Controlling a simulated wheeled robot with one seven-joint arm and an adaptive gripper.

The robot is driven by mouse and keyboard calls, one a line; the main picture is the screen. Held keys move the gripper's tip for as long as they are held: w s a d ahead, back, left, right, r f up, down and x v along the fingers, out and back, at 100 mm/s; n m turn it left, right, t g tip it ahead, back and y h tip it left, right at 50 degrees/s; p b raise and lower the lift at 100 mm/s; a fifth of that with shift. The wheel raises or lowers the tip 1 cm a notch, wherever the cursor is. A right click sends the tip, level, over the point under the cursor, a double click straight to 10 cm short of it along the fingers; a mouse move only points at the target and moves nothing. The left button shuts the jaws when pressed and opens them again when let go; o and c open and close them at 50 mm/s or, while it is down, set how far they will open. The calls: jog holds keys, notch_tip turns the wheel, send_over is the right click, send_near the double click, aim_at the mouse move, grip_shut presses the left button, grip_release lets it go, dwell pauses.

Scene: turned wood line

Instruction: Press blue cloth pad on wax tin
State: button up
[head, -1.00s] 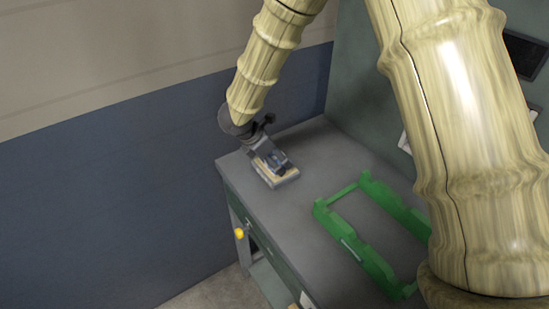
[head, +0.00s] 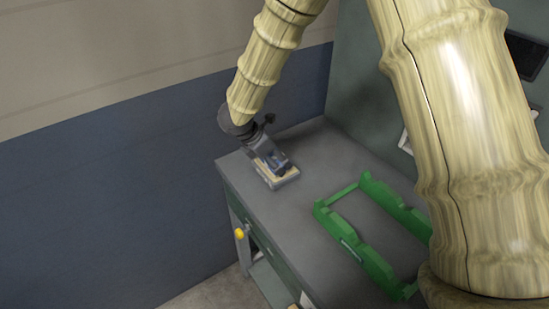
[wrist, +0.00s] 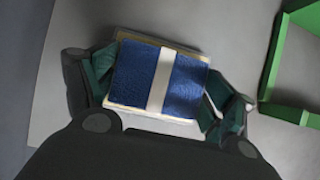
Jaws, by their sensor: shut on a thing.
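The blue cloth pad (wrist: 185,85) has a pale band across its middle and lies between my gripper's fingers in the wrist view. My gripper (head: 272,167) is shut on the pad, with one green-tipped finger at each side. Below the pad shows a pale yellowish thing with a light rim (head: 284,181), likely the wax tin, on the grey bench top. Its edges also show around the pad in the wrist view (wrist: 150,118). The pad covers most of it, and I cannot tell whether the two touch.
A green cradle-like frame (head: 368,258) stands on the bench to the right of my gripper. The grey bench top (head: 318,150) is clear between and behind them. A blue and beige wall is at the left, and a yellow knob (head: 239,234) sits on the bench's side.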

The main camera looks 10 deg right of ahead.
aim_at(274, 158)
jog(key=shift+s, duration=0.1)
jog(key=shift+r+p, duration=1.65)
jog(key=shift+r, duration=1.85)
